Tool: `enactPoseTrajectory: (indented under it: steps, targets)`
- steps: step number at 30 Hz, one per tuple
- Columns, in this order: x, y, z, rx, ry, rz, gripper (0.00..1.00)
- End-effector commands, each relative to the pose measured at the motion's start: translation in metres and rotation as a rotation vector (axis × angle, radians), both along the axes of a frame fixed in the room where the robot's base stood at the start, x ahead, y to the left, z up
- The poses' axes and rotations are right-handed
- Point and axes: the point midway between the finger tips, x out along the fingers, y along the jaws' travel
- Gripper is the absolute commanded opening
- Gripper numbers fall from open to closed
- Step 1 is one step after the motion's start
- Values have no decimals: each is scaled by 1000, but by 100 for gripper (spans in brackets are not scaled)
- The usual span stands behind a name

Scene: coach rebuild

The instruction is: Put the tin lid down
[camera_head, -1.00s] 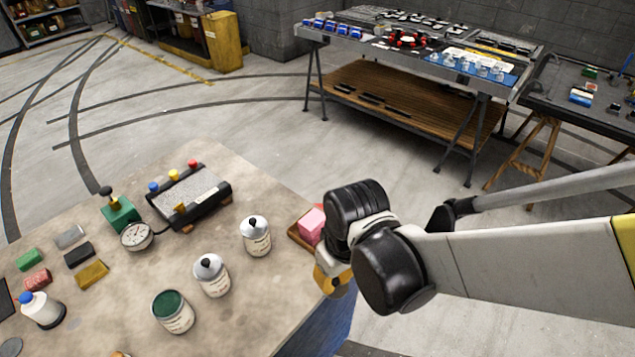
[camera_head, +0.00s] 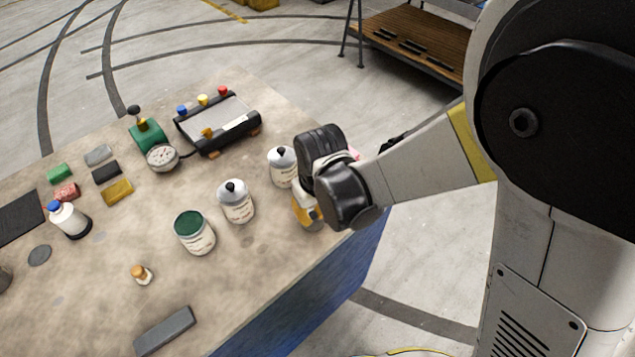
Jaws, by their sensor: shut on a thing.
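My gripper (camera_head: 306,217) hangs low over the right edge of the bench, pointing down. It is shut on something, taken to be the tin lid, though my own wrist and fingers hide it. An open tin (camera_head: 195,233) shows dark green inside and stands upright to the left of my gripper. Two more tins, a middle one (camera_head: 236,204) and a far one (camera_head: 281,169), wear pale lids with black knobs. The far tin is close beside my wrist, partly behind it.
A flat dark grey disc (camera_head: 40,255) lies at the left. A small cork-coloured item (camera_head: 142,275) and a dark grey block (camera_head: 165,332) are near the front. A white bottle (camera_head: 69,220), coloured blocks, a gauge (camera_head: 162,158) and a black-framed plate (camera_head: 218,122) stand farther back. The bench front is mostly bare.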

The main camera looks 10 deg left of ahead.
Motion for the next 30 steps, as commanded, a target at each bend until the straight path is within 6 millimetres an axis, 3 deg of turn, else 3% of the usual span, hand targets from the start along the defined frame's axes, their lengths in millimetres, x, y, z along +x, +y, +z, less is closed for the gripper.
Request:
enactPoseTrajectory:
  steps: [11, 12, 13, 24, 30]
  targets:
    - [0, 0, -5, 0, 0, 0, 0]
    - [0, 0, -4, 0, 0, 0, 25]
    - [0, 0, -4, 0, 0, 0, 35]
    - [0, 0, 0, 0, 0, 0, 35]
    - [-4, -3, 35, 0, 0, 0, 35]
